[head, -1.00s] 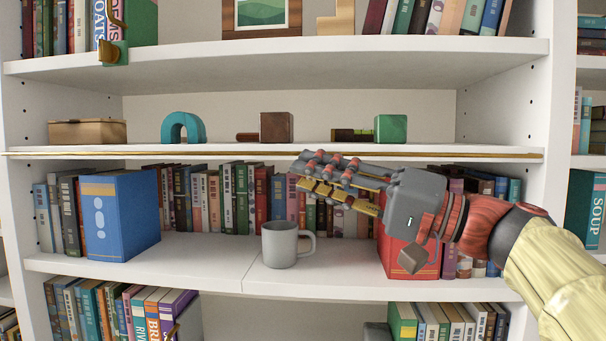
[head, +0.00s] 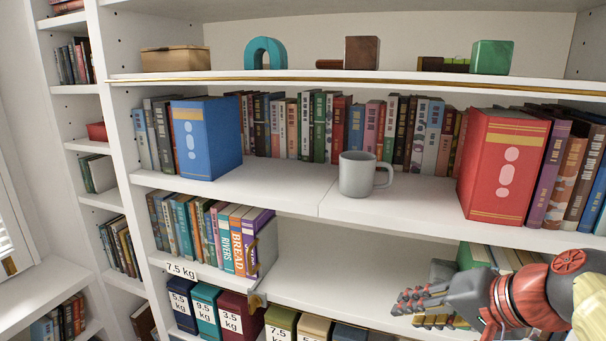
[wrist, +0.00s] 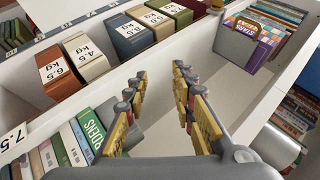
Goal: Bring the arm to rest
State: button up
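My gripper (head: 422,304) is at the lower right of the head view, in front of the lower shelf, below the red box file. In the wrist view my gripper (wrist: 160,95) shows its two fingers apart, with nothing between them. Past the fingertips is a pale, bare shelf surface. My arm comes in from the right edge of the head view.
A grey mug (head: 356,175) stands on the middle shelf between a blue box file (head: 207,140) and a red box file (head: 503,165). Weight-labelled boxes (head: 205,308) stand at the bottom. Books (head: 205,232) fill the lower shelf's left; its middle (head: 340,265) is clear.

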jog(key=s+d+f+n+g+h+p, duration=0.2)
jog(key=s+d+f+n+h+p, duration=0.15)
jog(key=s+f, duration=0.6)
jog(key=shift+s+a+r+n+h+p, duration=0.15)
jog(key=shift+s+a+r+n+p, duration=0.2)
jog(key=shift+s+a+n, duration=0.3)
jog(key=shift+s+a+r+n+h+p, duration=0.25)
jog(key=shift+s+a+r, duration=0.25)
jog(key=shift+a, duration=0.3)
jog(key=shift+s+a+r+n+h+p, duration=0.1)
jog(key=shift+s+a+r+n+p, duration=0.2)
jog(key=shift+s+a+n, duration=0.35)
